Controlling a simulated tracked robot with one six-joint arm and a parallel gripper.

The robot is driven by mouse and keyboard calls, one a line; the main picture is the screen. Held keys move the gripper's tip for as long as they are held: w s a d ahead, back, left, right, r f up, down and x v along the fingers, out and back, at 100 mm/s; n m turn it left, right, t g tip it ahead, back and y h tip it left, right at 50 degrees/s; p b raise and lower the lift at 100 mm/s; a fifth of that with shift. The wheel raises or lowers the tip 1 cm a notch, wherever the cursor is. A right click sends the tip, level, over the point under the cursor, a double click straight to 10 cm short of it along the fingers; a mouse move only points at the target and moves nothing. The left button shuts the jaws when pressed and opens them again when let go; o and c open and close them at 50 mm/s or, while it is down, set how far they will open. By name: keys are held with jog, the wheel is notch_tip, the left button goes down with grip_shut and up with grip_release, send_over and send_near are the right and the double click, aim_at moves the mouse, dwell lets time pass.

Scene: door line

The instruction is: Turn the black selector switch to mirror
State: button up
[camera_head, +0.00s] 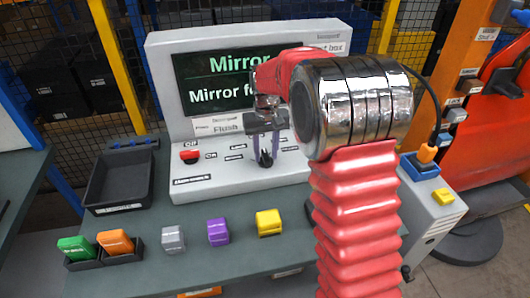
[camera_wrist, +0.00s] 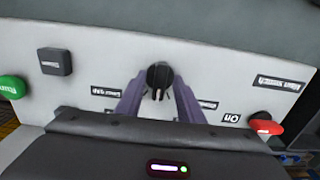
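The black selector switch (camera_wrist: 159,75) sits on the sloped grey panel, which also bears small labels, one reading upside down as "ON" in the wrist view. In the head view the switch (camera_head: 266,160) shows just below my gripper (camera_head: 264,138). In the wrist view the two purple fingers of my gripper (camera_wrist: 158,88) are apart, one on each side of the switch, with a gap visible on both sides. I cannot tell whether the fingertips reach down to the knob, nor which label it points at. The screen (camera_head: 225,75) above reads "Mirror", its right part hidden by my arm.
An empty black tray (camera_head: 120,182) and several coloured blocks, including a purple one (camera_head: 218,231), are on the bench.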

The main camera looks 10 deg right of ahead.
aim_at(266, 156)
notch_tip(266, 156, up, 14)
jog(key=shift+f, duration=0.15)
dwell(0.6)
jog(key=s+t, duration=0.5)
jog(key=s, duration=2.6)
jog(key=shift+f+t, duration=0.25)
jog(key=shift+t, duration=0.05)
